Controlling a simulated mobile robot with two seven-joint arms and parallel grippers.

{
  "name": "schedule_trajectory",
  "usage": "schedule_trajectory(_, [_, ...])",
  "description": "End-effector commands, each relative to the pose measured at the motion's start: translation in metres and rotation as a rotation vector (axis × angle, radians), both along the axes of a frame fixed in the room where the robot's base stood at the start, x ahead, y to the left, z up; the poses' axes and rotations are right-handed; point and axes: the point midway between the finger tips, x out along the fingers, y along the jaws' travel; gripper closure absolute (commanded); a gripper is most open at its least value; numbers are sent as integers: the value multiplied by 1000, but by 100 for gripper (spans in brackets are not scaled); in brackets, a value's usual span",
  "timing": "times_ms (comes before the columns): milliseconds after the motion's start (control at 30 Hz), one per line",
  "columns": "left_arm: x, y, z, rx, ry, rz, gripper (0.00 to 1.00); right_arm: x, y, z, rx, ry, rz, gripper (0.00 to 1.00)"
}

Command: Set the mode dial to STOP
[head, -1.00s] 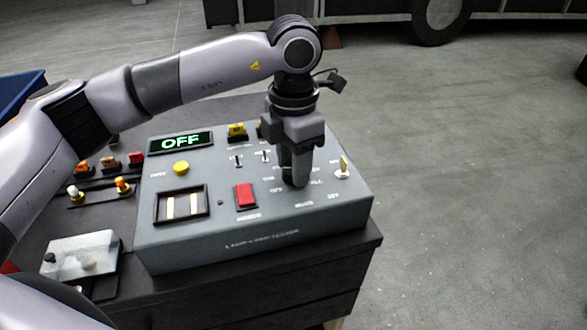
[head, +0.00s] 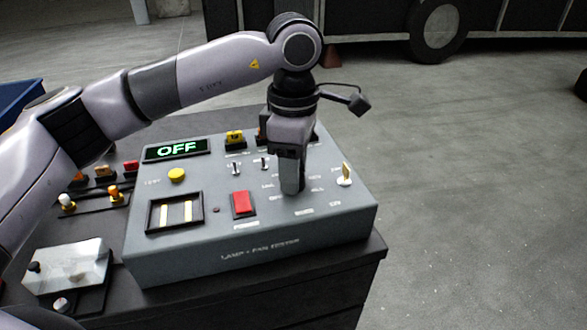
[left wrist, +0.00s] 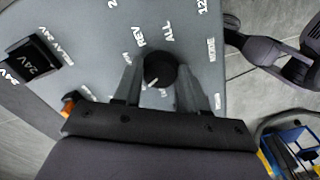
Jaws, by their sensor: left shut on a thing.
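The mode dial (left wrist: 160,69) is a round black knob with a white pointer line, seen in the left wrist view. Its line points to the lower left of that picture. Labels stand around it; REV and ALL are legible, and I cannot make out STOP. My left gripper (head: 290,188) points down at the panel and is shut on the dial, one finger on each side, as the left wrist view shows. In the head view the fingers hide the dial. The tester box (head: 235,258) has a display (head: 177,149) reading OFF. My right gripper is not in view.
A red rocker switch (head: 243,204) and a cream toggle (head: 346,172) flank the gripper. A yellow button (head: 177,175), two small toggles and a yellow-topped part (head: 235,138) are also on the panel. A pale block (head: 70,265) lies left of the box. Open floor is at right.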

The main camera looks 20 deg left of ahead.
Motion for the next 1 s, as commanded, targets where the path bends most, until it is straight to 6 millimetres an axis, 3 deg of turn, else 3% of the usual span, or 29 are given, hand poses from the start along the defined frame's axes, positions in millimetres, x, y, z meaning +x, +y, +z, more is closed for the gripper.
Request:
schedule_trajectory(633, [1,0,2,-4,-4,-48,89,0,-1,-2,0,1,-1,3])
schedule_trajectory(667, [1,0,2,-4,-4,-48,49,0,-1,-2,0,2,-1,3])
schedule_trajectory(700, [1,0,2,-4,-4,-48,36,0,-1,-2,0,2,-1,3])
schedule_trajectory(1000, [0,0,2,-2,-2,-48,33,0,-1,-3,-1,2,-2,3])
